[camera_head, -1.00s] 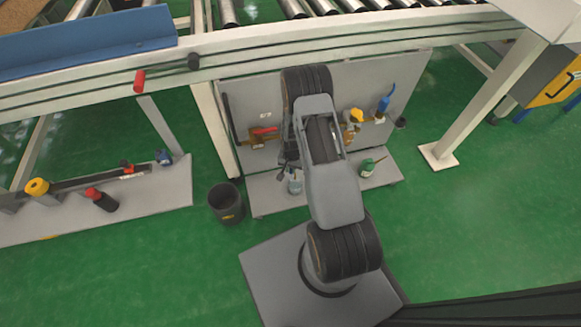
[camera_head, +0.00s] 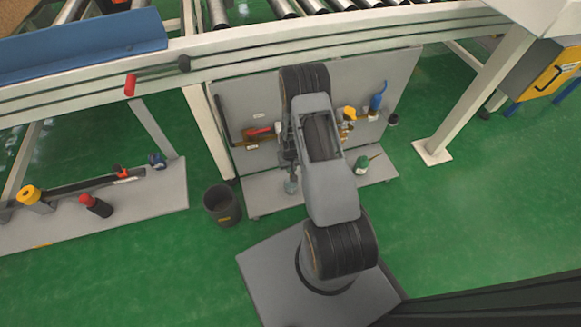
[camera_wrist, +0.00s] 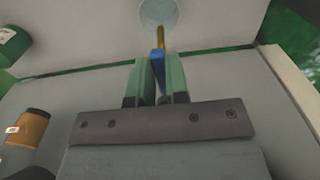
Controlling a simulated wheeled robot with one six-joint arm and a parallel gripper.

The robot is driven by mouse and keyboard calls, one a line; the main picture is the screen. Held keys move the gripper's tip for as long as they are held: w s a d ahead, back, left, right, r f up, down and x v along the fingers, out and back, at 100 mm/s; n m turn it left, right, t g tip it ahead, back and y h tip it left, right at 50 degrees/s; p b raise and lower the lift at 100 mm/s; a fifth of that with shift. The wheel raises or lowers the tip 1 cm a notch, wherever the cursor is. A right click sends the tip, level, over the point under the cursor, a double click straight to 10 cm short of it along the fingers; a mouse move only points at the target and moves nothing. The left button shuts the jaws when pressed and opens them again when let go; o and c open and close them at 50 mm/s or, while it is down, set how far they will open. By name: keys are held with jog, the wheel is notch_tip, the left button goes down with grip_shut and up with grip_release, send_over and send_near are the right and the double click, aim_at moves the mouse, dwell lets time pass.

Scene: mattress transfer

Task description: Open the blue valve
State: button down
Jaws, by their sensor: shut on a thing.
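In the wrist view, my gripper (camera_wrist: 156,66) has its two green fingers closed around a narrow blue piece, which I take to be the handle of the blue valve (camera_wrist: 158,56). A thin brass-coloured rod (camera_wrist: 161,37) runs from the blue piece towards a pale round part (camera_wrist: 158,14) at the top. In the head view, my arm covers the middle of the grey panel (camera_head: 240,95), so the gripper and its grip cannot be made out there.
A red-handled fitting (camera_head: 258,132) and a yellow one (camera_head: 348,113) are on the panel beside my arm. A dark bin (camera_head: 222,204) stands on the open green floor to the left.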

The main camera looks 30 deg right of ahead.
dwell(0.3)
jog(key=c, duration=1.1)
grip_release()
notch_tip(320, 180, up, 14)
jog(key=p, duration=0.5)
jog(key=shift+f, duration=0.1)
